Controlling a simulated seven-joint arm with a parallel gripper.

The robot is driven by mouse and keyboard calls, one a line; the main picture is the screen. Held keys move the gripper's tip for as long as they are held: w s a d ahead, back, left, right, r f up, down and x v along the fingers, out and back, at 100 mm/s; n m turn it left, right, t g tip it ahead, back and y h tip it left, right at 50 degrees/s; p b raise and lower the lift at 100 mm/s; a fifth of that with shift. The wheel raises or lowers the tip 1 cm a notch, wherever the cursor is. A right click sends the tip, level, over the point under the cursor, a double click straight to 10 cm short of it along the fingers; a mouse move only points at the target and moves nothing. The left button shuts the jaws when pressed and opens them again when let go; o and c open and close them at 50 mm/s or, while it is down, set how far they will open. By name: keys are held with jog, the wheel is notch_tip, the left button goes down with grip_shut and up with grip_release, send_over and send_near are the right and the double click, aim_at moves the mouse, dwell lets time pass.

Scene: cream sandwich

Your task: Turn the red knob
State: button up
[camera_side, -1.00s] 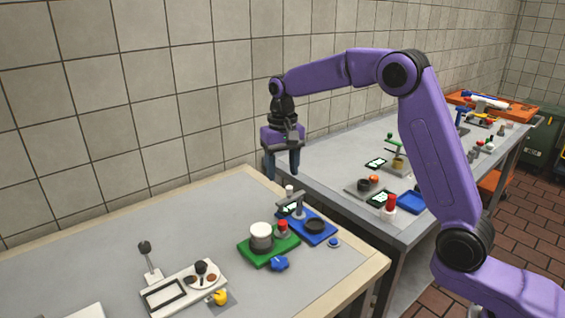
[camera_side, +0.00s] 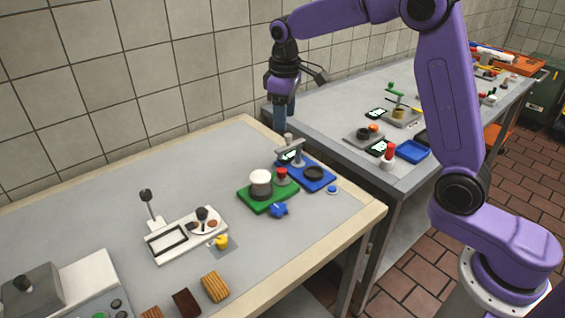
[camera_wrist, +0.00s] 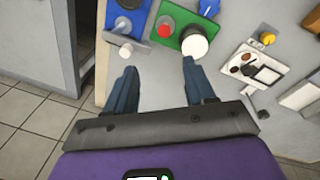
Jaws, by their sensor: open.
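A red knob (camera_side: 282,173) sits on the green board (camera_side: 268,198) beside a white-topped grey cylinder (camera_side: 261,183). In the wrist view the red knob (camera_wrist: 165,31) lies on the green board (camera_wrist: 185,17), beyond the fingertips, with the white top (camera_wrist: 195,44) near the right finger. A second red-topped piece (camera_side: 389,153) stands on the far table. My gripper (camera_side: 283,122) is in the air near the back edge of the near table, behind the boards. In the wrist view my gripper (camera_wrist: 159,68) is open, with nothing between its fingers.
A blue board (camera_side: 315,180) with a grey upright fixture (camera_side: 293,152) adjoins the green board, between it and my gripper. A blue star-shaped knob (camera_side: 279,210) is in front. The table's back left is clear.

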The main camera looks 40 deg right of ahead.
aim_at(281, 170)
jog(key=s+a+f+n+t, duration=0.1)
jog(key=s+n+t, duration=0.3)
jog(key=n, duration=2.3)
jog(key=shift+g, duration=0.5)
jog(key=x, duration=1.1)
jog(key=s+x, duration=0.1)
jog(key=x, duration=0.5)
jog(key=shift+f, duration=0.15)
grip_shut()
jog(key=shift+m+h, duration=0.3)
jog(key=shift+m, duration=0.1)
